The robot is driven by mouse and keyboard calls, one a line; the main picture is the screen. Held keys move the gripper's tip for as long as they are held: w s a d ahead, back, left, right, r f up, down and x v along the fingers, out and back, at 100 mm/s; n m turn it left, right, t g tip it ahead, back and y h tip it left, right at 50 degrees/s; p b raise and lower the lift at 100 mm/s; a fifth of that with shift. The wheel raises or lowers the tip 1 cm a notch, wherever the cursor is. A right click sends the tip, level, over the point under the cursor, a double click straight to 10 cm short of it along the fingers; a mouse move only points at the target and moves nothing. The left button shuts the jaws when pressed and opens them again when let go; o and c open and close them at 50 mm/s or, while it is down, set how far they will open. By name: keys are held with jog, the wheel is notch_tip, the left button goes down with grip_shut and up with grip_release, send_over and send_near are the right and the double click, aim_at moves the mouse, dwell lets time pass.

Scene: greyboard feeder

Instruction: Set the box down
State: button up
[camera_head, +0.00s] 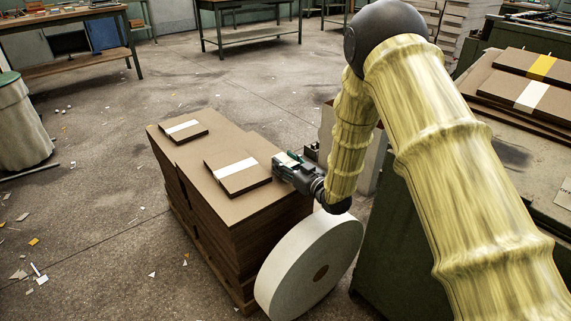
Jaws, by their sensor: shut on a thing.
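A flat brown box with a white band (237,173) is at the right part of the tall stack of brown board (240,220). My gripper (279,164) comes in from the right and is shut on the box's right edge. The box lies flat, over or on the top of the stack; I cannot tell whether a small gap is left beneath it. The fingertips are small and partly hidden by the gripper body. A second flat brown box with a white band (184,130) lies further back on the stack.
A large white roll (310,265) stands against the stack's front right. A green machine (400,240) and a bench with boxes banded yellow and white (530,96) are at right. A bin (22,125) stands at left. Scraps litter the open floor at left.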

jog(key=o, duration=1.1)
